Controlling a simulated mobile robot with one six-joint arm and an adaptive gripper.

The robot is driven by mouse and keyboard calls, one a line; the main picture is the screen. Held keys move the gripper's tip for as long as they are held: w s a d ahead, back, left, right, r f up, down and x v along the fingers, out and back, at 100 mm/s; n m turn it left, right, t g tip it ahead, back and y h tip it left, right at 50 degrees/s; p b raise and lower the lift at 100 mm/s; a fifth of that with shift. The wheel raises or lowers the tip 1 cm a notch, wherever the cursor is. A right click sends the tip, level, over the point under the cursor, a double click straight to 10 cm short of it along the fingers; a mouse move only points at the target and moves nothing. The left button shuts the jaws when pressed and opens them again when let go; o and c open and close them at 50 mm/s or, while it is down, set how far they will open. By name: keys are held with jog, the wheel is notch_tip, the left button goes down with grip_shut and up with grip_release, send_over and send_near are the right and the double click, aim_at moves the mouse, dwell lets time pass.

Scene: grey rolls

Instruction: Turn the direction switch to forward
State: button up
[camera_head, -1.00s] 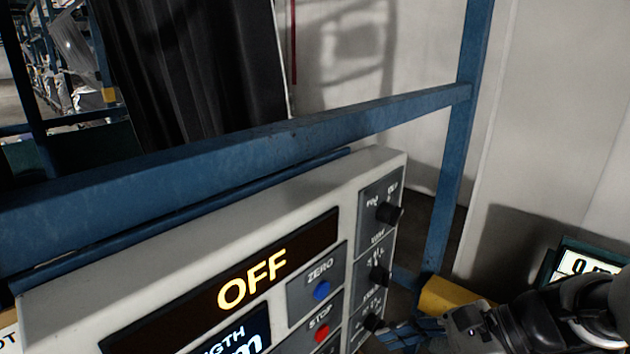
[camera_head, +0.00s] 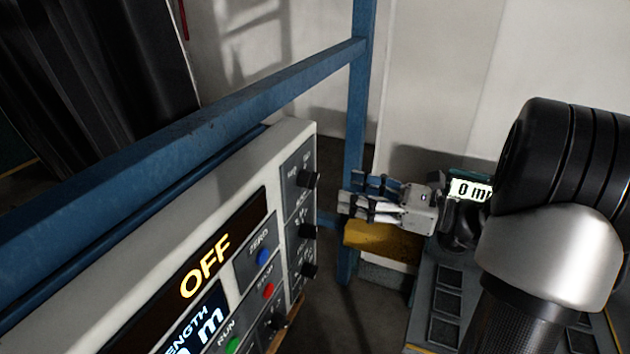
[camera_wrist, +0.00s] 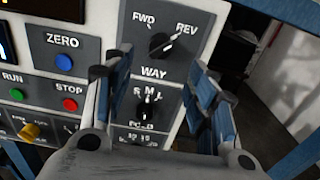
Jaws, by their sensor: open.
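The direction switch (camera_wrist: 162,45) is a black rotary knob marked WAY on the grey control panel, with FWD at its upper left and REV at its upper right. Its pale pointer mark leans towards REV. It also shows in the head view (camera_head: 308,179) as the top knob on the panel's right edge. My gripper (camera_head: 362,198) is open and empty, to the right of the knob and apart from it. In the wrist view my gripper (camera_wrist: 150,82) has its blue-padded fingers spread below and either side of the knob.
Below the switch is another black knob (camera_wrist: 146,106). A blue ZERO button (camera_wrist: 64,62), a red STOP button (camera_wrist: 70,104) and a green RUN button (camera_wrist: 17,94) sit to the left. A blue rail (camera_head: 200,125) runs above the panel and joins a blue post (camera_head: 358,90).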

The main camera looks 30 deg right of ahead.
aim_at(316, 179)
jog(key=x, duration=0.9)
jog(key=shift+c, duration=0.3)
jog(key=c, duration=1)
